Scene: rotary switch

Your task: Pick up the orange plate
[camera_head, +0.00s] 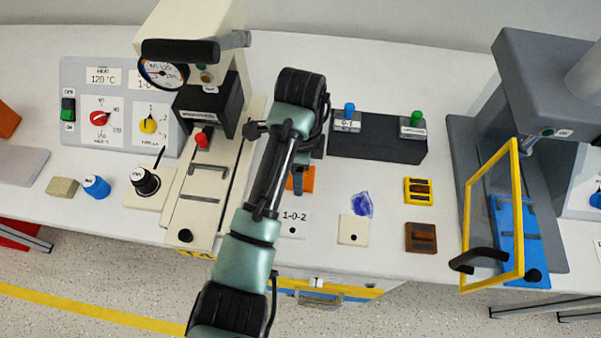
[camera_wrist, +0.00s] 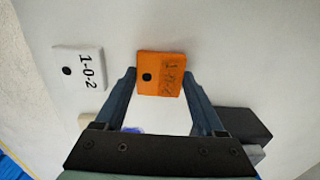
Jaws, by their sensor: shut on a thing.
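The orange plate (camera_wrist: 160,75) is a flat square with a dark round hole and dark lettering on its face. In the wrist view it sits between the two fingertips of my gripper (camera_wrist: 160,84), which is shut on its two side edges. In the head view the orange plate (camera_head: 302,180) shows partly behind my gripper (camera_head: 298,184), near the middle of the bench. My arm hides some of it there. I cannot tell whether the plate touches the bench top or is just above it.
A white plate marked 1-0-2 (camera_head: 293,222) lies close by, with a cream plate (camera_head: 353,230) and a blue crystal-like piece (camera_head: 362,204) to its right. A cream press (camera_head: 208,190) stands left of my arm. A dark block with knobs (camera_head: 378,138) stands behind right.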

